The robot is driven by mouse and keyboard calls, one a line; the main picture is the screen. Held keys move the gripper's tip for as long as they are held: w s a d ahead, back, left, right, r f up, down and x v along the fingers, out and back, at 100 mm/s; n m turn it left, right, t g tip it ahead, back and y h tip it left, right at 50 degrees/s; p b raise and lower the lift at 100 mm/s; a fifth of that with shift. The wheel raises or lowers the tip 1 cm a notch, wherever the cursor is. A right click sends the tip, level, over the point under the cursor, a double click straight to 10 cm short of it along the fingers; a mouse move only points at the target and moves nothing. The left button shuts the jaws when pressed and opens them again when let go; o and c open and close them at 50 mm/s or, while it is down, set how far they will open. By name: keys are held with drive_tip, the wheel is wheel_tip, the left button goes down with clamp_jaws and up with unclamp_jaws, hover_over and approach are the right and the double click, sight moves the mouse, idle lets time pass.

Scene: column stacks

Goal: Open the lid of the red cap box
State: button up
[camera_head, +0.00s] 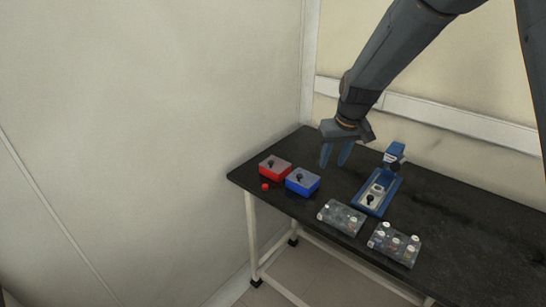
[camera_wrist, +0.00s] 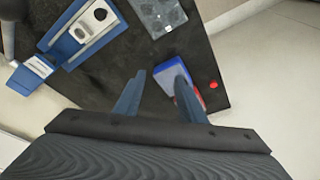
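The red cap box (camera_head: 275,168) stands near the left corner of the dark table. Its lid is down, greyish on top with a dark knob. In the wrist view only a small red part of the box (camera_wrist: 199,101) shows, mostly hidden behind my finger and the blue box. My gripper (camera_head: 336,165) is open and empty, above the table, to the right of the red box. In the wrist view its two fingers (camera_wrist: 157,97) are spread apart. A blue box (camera_head: 302,182) with a similar lid and knob stands right beside the red one.
A small red cap (camera_head: 265,187) lies in front of the red box, near the table edge. A blue device (camera_head: 377,191) stands to the right. Two clear racks (camera_head: 341,217) (camera_head: 394,244) with small round items sit at the front. A wall rises behind the table (camera_head: 470,210).

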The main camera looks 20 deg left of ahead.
sight(271, 161)
drive_tip(key=w+a+f+n+y, duration=0.1)
drive_tip(key=w+a+n, duration=0.15)
drive_tip(key=a, duration=0.75)
drive_tip(key=w+a+f+n+y, duration=0.15)
drive_tip(key=w+a, duration=0.25)
drive_tip(key=a, duration=0.6)
drive_tip(key=shift+m+h, duration=0.3)
drive_tip(key=shift+h, duration=0.15)
drive_tip(key=shift+p+x, duration=1.65)
drive_tip(key=shift+x, duration=2.3)
drive_tip(key=shift+w+d, duration=0.1)
drive_tip(key=shift+w, duration=0.05)
drive_tip(key=shift+c, duration=0.2)
clamp_jaws()
